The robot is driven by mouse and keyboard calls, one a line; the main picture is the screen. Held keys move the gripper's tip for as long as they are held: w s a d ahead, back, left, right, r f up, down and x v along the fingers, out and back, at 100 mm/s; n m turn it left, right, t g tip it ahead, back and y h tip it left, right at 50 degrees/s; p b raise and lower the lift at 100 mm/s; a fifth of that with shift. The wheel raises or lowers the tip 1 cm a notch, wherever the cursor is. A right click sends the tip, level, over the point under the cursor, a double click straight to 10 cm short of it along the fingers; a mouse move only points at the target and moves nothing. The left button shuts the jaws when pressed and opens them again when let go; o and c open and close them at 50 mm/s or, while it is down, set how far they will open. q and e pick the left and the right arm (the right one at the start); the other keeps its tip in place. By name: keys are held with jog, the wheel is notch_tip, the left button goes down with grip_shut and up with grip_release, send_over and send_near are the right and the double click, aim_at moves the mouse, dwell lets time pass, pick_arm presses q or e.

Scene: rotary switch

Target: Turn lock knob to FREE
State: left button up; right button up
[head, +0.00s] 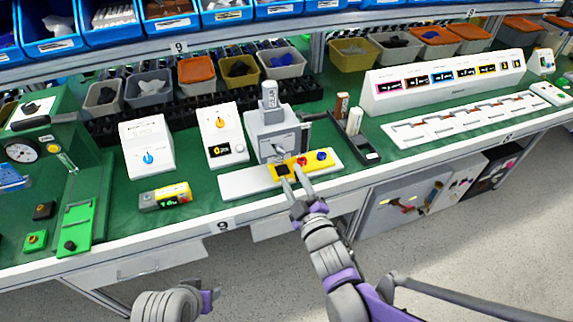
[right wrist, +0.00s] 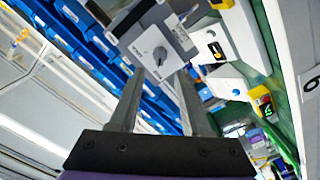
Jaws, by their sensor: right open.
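A grey box-shaped machine (head: 276,133) stands on the bench in the head view. A small dark rotary knob (head: 279,154) shows on its front. In the right wrist view the round knob (right wrist: 160,53) sits on the machine's light front face, with a pale pointer; its small lettering is too blurred to read. My right gripper (head: 291,178) is open and empty, its fingers reaching up toward the machine's front. In the right wrist view the knob appears beyond the gap between the fingertips, apart from them.
A yellow panel (head: 313,161) with red and blue knobs lies before the machine, close to my right fingers. White boxes with an orange dial (head: 219,122) and a blue dial (head: 148,158) stand left. A black-based holder (head: 366,152) stands right. Blue bins (head: 48,45) line the shelf above.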

jog(key=shift+v, duration=1.6)
jog(key=shift+d, duration=0.1)
